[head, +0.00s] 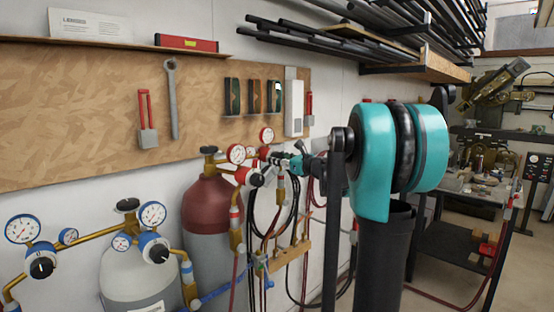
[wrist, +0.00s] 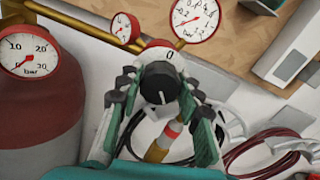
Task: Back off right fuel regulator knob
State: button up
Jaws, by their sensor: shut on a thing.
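In the wrist view, the black regulator knob (wrist: 160,84) sits under a red collar marked 0. A white line on the knob points down in the picture. My gripper (wrist: 161,92) has one ridged finger on each side of the knob and is shut on it. In the head view, my gripper (head: 285,160) reaches the regulator group beside the dark red cylinder (head: 212,205); the held knob is mostly hidden there. Red-rimmed gauges show in the wrist view: a 30 bar one (wrist: 27,52) at left, a small one (wrist: 125,28) and a larger one (wrist: 195,14) above.
Another black knob (head: 257,180) with a red body is close left of my gripper. A grey cylinder (head: 138,280) with blue regulators stands at front left. Hoses (wrist: 270,150) hang right of the knob. A tool board (head: 90,110) backs the area.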

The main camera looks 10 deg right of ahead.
jog(key=shift+c, duration=0.9)
jog(key=shift+n, duration=0.3)
jog(key=n, duration=1.2)
jog(key=shift+n, duration=0.3)
jog(key=n, duration=1.2)
jog(key=shift+n, duration=0.4)
